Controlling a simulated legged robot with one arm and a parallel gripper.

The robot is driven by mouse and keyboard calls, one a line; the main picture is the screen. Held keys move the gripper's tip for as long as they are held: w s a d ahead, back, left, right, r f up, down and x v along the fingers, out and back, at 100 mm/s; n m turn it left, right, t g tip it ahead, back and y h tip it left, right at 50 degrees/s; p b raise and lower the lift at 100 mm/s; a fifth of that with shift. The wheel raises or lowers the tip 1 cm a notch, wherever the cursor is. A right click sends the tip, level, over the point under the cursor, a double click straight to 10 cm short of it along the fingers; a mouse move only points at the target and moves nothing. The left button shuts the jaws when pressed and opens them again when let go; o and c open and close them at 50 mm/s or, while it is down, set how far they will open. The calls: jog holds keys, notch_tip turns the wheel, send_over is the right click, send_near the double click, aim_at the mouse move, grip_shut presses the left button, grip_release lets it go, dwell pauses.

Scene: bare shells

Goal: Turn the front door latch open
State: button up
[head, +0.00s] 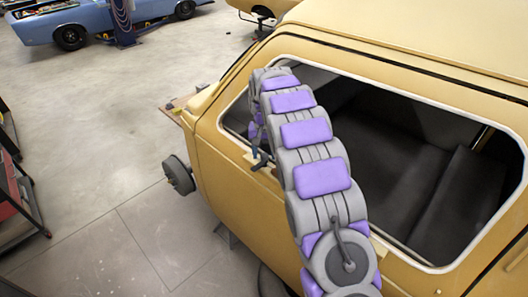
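The front door (237,195) belongs to a yellow car shell and has a large window opening with no glass visible. My arm reaches up across this opening and bends down at its far front end. My gripper (261,160) seems to be the small dark end at the lower front edge of the window opening, close to the sill. It is too small to tell whether its fingers are open or shut, or whether it touches anything. I cannot make out the latch; it may be hidden by the gripper, the arm or the door.
The window frame (445,268) edges the opening close around my arm. A dark seat (440,195) is inside the shell. A wheel hub (179,175) sticks out at the front. Concrete floor (100,130) is clear to the left. A red and black cart (14,195) stands at the left edge.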

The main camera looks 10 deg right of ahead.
aim_at(264, 155)
notch_tip(264, 155, up, 17)
jog(key=p, duration=0.3)
jog(key=shift+w, duration=0.15)
dwell(0.6)
dwell(0.3)
jog(key=s+f+n+b, duration=0.1)
jog(key=s+f+b, duration=0.7)
jog(key=s, duration=0.8)
jog(key=s+f+n+g+b, duration=0.1)
jog(key=s+f+b, duration=0.7)
jog(key=s+f, duration=0.4)
jog(key=s+f+n+b, duration=0.1)
jog(key=s+f+b, duration=0.7)
jog(key=s, duration=1.3)
notch_tip(264, 155, down, 2)
jog(key=shift+s+a+f+g, duration=0.1)
jog(key=shift+s+a+g, duration=0.05)
jog(key=shift+s+g, duration=0.2)
